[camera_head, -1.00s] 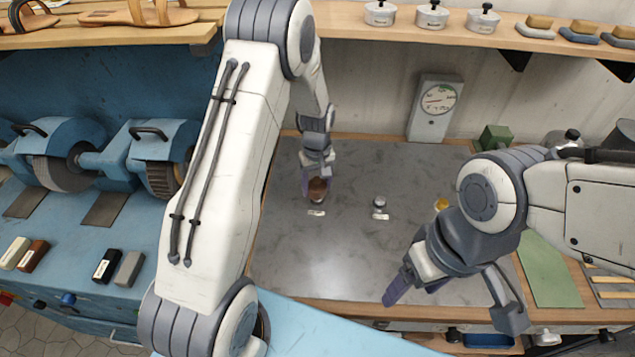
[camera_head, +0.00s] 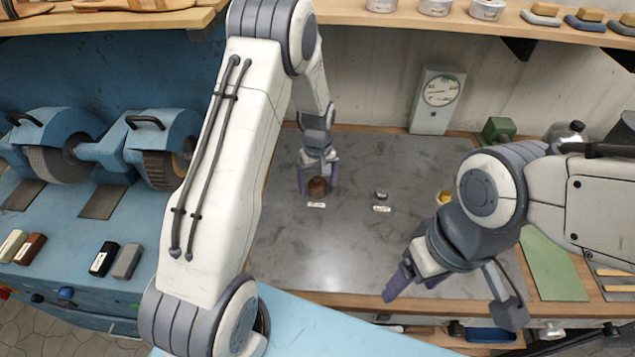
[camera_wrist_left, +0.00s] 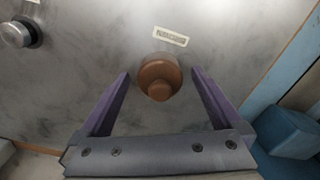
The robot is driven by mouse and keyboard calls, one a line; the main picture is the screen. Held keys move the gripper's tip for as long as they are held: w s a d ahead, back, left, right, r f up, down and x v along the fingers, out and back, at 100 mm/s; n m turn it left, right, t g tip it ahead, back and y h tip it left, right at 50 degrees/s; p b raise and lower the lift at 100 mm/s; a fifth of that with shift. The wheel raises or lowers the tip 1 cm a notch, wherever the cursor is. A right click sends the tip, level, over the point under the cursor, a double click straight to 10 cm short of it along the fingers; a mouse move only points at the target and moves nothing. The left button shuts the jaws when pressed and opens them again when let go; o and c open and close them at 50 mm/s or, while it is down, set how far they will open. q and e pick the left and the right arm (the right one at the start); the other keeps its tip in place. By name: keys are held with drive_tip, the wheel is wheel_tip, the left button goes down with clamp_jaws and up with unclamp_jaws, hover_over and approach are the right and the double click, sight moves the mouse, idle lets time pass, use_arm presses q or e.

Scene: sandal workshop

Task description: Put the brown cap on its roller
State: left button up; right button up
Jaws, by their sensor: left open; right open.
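The brown cap (camera_head: 317,187), round with a small knob, stands on the grey bench mat behind a white label (camera_head: 316,205). It also shows in the left wrist view (camera_wrist_left: 158,78). It covers the spot of the left-hand metal roller, which is hidden under it. My left gripper (camera_head: 318,190) is open, with one finger on each side of the cap; gaps show on both sides in the left wrist view (camera_wrist_left: 160,75). My right gripper (camera_head: 450,305) is open and empty over the mat's front right.
A metal roller (camera_head: 381,195) with its own label stands right of the cap, and a yellow piece (camera_head: 444,197) stands further right. A dial gauge (camera_head: 436,100) and a green block (camera_head: 496,131) are at the back. The mat's front middle is clear.

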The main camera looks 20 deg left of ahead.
use_arm(q)
wheel_tip(320, 180, up, 10)
drive_tip(key=shift+f+b, duration=0.25)
drive_tip(key=shift+b, duration=0.8)
drive_tip(key=shift+d+r, duration=0.1)
drive_tip(key=shift+r, duration=0.35)
drive_tip(key=s+d+r+m, duration=0.45)
drive_tip(key=s+d, duration=0.35)
drive_tip(key=s, duration=0.2)
drive_tip(key=s+d+r+m, duration=0.4)
drive_tip(key=s+d+m, duration=0.25)
drive_tip(key=s, duration=0.35)
drive_tip(key=s+d+m+h, duration=0.1)
drive_tip(key=s+m, duration=0.3)
drive_tip(key=s, duration=0.5)
drive_tip(key=shift+s+f, duration=0.2)
